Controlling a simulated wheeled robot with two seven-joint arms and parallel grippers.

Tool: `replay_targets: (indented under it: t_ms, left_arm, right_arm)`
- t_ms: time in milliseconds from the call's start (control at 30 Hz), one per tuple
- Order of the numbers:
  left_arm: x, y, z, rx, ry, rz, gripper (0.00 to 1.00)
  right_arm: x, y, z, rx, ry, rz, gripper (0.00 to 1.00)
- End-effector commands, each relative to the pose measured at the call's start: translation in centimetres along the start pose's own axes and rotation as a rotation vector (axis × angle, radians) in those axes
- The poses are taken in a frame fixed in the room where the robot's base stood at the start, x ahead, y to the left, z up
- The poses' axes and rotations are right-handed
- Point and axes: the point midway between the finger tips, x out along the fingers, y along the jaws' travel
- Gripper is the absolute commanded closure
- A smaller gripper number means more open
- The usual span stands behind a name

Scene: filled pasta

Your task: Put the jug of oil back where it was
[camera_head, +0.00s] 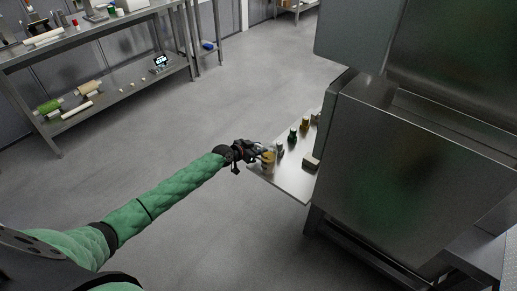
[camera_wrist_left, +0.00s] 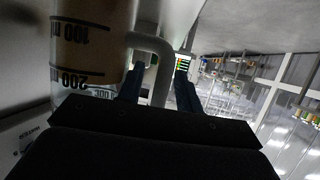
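The jug of oil (camera_head: 268,157) is a small clear measuring jug with amber content, at the left corner of the metal side shelf (camera_head: 296,184). My left gripper (camera_head: 258,154) reaches it from the left. In the left wrist view the jug (camera_wrist_left: 85,50) is close up, its printed scale upside down, and its pale handle (camera_wrist_left: 158,65) lies between the two fingers of my left gripper (camera_wrist_left: 160,78). The fingers appear closed around the handle. Whether the jug's base touches the shelf cannot be told. My right gripper is not in view.
Several small bottles, one with a green body (camera_head: 292,135), and a block-like item (camera_head: 311,163) stand on the shelf, right of the jug. A large steel appliance (camera_head: 420,170) stands right of it. A steel rack (camera_head: 110,85) stands at upper left. The floor between is clear.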

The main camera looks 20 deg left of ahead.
Motion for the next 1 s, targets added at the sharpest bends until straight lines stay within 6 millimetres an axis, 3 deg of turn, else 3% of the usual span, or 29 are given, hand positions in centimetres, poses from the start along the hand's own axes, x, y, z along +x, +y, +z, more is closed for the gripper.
replay_targets:
  t_ms: [233,367,467,533,600,800,1000]
  left_arm:
    - [-0.2,0.0,-0.3,0.000,0.000,0.000,0.65]
    - [-1.9,0.0,0.1,0.001,-0.001,0.000,0.65]
    - [-3.4,0.0,0.0,0.002,-0.001,0.000,0.65]
    - [-4.7,-0.1,0.1,0.001,-0.001,-0.001,0.65]
    - [-6.0,0.0,0.1,0.003,-0.002,0.000,0.65]
    - [-9.5,0.1,0.0,0.002,-0.001,0.001,0.65]
    - [-11.5,0.0,-0.1,0.001,0.000,0.000,0.65]
  right_arm:
    - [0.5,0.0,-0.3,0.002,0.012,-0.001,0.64]
    - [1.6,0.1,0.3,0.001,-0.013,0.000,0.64]
    - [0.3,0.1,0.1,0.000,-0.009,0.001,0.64]
    - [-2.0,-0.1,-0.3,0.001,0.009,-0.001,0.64]
    - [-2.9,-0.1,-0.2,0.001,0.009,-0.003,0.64]
    - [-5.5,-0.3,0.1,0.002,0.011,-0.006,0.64]
    - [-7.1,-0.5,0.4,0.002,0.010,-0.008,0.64]
